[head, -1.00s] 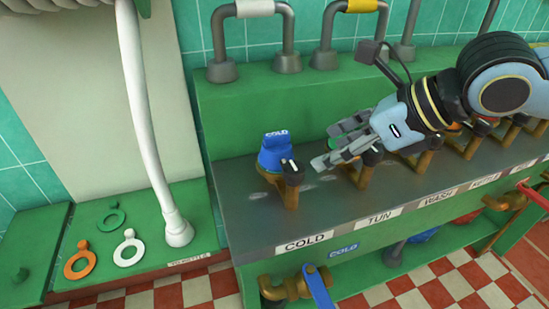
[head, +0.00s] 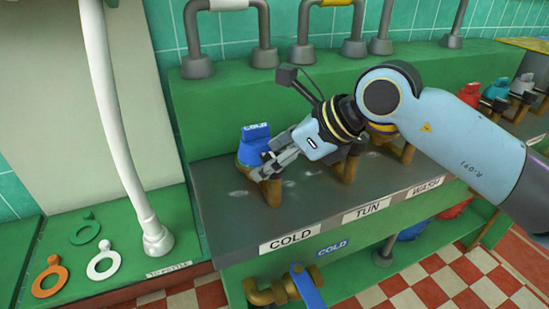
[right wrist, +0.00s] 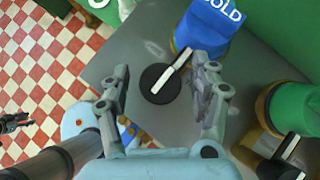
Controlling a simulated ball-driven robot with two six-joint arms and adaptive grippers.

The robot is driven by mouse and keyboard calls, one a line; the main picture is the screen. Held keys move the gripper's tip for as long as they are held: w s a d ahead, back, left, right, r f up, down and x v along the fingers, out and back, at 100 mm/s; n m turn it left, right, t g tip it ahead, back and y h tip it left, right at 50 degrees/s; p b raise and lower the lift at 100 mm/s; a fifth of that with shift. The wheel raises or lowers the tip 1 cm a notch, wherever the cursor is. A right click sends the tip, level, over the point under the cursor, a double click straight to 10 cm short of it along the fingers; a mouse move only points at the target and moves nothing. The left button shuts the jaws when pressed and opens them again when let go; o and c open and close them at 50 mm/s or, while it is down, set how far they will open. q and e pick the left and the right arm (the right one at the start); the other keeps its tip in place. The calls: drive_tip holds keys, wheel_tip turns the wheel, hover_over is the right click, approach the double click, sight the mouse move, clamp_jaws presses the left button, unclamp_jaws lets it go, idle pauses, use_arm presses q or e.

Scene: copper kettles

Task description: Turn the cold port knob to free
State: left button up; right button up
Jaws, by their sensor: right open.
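The cold port knob (right wrist: 160,85) is a round black knob with a white pointer bar, beside the blue cap (right wrist: 205,25) marked COLD. The bar lies diagonally in the right wrist view. In the head view the blue cap (head: 254,148) stands on the brass cold port (head: 272,192), and my gripper hides most of the knob. My right gripper (head: 268,163) is at the cold port; in the right wrist view its open fingers (right wrist: 160,70) lie on either side of the knob. I cannot tell whether they touch it. A dark claw-like shape (right wrist: 14,122), possibly my left gripper, shows at the left edge.
A green-capped port (right wrist: 295,105) with its own knob is to the right in the right wrist view. COLD (head: 290,240) and TUN (head: 368,212) labels line the bench's front edge. A blue-handled brass valve (head: 300,288) is below.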

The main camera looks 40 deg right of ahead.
drive_tip(key=shift+c, duration=0.3)
drive_tip(key=c, duration=1.1)
use_arm(q)
drive_tip(key=shift+s+f, duration=0.1)
drive_tip(key=shift+s, duration=0.3)
